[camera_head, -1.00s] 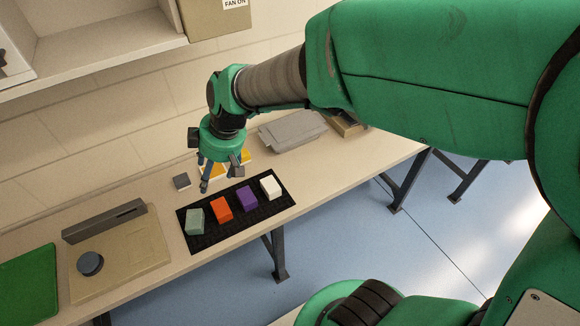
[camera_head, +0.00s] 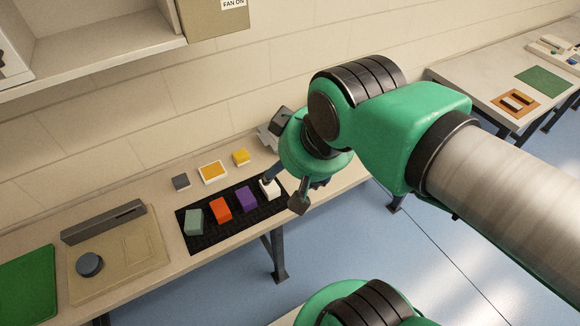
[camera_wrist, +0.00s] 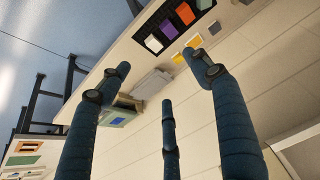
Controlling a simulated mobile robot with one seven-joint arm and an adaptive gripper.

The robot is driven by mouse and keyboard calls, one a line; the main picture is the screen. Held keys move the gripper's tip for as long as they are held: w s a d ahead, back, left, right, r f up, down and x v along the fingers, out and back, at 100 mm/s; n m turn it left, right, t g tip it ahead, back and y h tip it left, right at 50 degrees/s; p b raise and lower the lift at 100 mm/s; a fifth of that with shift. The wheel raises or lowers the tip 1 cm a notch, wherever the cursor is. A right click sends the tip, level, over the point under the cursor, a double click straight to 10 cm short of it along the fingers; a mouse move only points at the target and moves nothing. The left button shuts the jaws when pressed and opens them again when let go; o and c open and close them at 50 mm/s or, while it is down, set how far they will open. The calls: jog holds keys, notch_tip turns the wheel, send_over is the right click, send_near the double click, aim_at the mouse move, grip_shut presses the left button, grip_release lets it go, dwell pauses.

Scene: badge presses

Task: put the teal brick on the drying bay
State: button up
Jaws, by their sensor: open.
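The teal brick (camera_head: 194,222), a pale grey-green block, sits at the left end of the black mat (camera_head: 214,240) on the bench. A pale block at the top edge of the wrist view (camera_wrist: 203,3) appears to be it, partly cut off. My gripper (camera_head: 285,192) is open and empty near the right end of the mat, well to the right of the teal brick. It partly hides the white brick (camera_head: 270,188). In the wrist view its fingers (camera_wrist: 160,70) are spread with nothing between them. No label marks the drying bay, so I cannot tell which place it is.
Orange (camera_head: 221,209) and purple (camera_head: 246,198) bricks stand between the teal and white ones. Grey, orange-topped and yellow pieces (camera_head: 241,157) lie behind the mat. A tan board (camera_head: 120,268) and green panel (camera_head: 25,285) are left. Another table (camera_head: 480,80) stands far right.

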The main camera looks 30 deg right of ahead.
jog(key=shift+o, duration=0.2)
jog(key=w+a+f+n+g+y, duration=0.1)
jog(key=w+a+f+n+y, duration=0.1)
jog(key=w+a+f+n, duration=0.45)
jog(key=w+a+f+n+g+y, duration=0.15)
jog(key=w+a+f, duration=0.25)
jog(key=w, duration=0.5)
jog(key=w+a+f+n, duration=0.2)
jog(key=w+a+f, duration=0.1)
jog(key=f, duration=0.6)
jog(key=w+a+f+n+g, duration=0.1)
jog(key=w+a+f+n, duration=0.2)
jog(key=w+f, duration=0.3)
notch_tip(320, 180, down, 4)
jog(key=shift+a+r+n+y+p, duration=0.25)
jog(key=shift+a+n+y+p, duration=0.1)
jog(key=shift+y, duration=0.1)
jog(key=shift+w+f, duration=0.1)
jog(key=b, duration=0.2)
send_over(194, 220)
jog(key=d, duration=0.2)
jog(key=shift+s+d+f, duration=0.1)
jog(key=shift+s+f, duration=0.05)
jog(key=shift+f, duration=1.1)
jog(key=shift+s+a+f, duration=0.1)
jog(key=shift+s+f, duration=0.05)
jog(key=shift+f, duration=1.15)
jog(key=shift+s+d+f, duration=0.1)
jog(key=shift+s+f, duration=0.05)
jog(key=shift+f, duration=1.1)
